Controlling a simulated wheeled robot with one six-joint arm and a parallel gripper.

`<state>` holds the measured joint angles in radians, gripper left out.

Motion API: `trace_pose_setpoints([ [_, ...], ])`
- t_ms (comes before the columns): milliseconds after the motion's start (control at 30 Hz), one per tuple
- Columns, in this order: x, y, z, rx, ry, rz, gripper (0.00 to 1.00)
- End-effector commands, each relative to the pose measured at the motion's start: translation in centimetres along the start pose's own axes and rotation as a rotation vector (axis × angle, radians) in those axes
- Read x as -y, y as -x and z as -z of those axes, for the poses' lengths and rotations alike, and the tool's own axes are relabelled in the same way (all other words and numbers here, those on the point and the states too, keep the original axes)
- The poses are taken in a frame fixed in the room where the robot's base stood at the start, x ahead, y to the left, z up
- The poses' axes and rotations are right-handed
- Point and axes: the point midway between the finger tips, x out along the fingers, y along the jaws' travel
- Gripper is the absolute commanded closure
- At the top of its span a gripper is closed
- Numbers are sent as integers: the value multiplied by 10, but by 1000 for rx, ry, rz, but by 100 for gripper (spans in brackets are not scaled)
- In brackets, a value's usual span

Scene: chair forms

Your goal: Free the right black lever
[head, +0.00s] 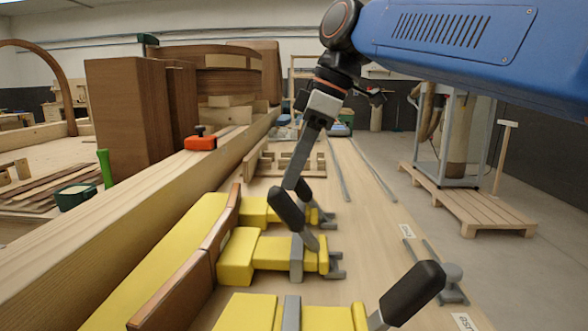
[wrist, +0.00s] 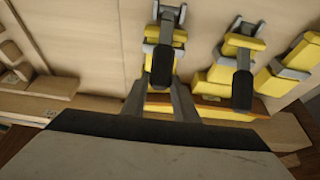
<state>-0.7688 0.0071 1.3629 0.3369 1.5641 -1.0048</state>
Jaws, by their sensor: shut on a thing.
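Three black levers belong to grey-and-yellow clamps along the wooden form. The far black lever (head: 305,191) is at my gripper (head: 292,185); in the wrist view this lever (wrist: 163,66) stands between the two grey fingertips (wrist: 161,88). My gripper is shut on it. The middle black lever (head: 288,212) stands tilted just in front of the fingers and partly covers them; it also shows in the wrist view (wrist: 242,90). The near black lever (head: 412,293) leans up to the right, apart from my gripper.
Yellow blocks (head: 237,257) and a curved brown strip (head: 175,295) lie beside a long pale beam (head: 110,225) on the left. A red-orange clamp (head: 201,143) sits on the beam. The bench top to the right (head: 365,215) is mostly clear.

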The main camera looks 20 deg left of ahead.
Motion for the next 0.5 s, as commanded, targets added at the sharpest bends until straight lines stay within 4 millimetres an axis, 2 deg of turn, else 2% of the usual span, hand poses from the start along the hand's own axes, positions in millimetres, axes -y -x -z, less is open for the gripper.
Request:
trace_pose_setpoints([
  [267,0,7,-6,-58,-3,-2,100],
  [500,0,21,-21,-202,-7,-4,100],
])
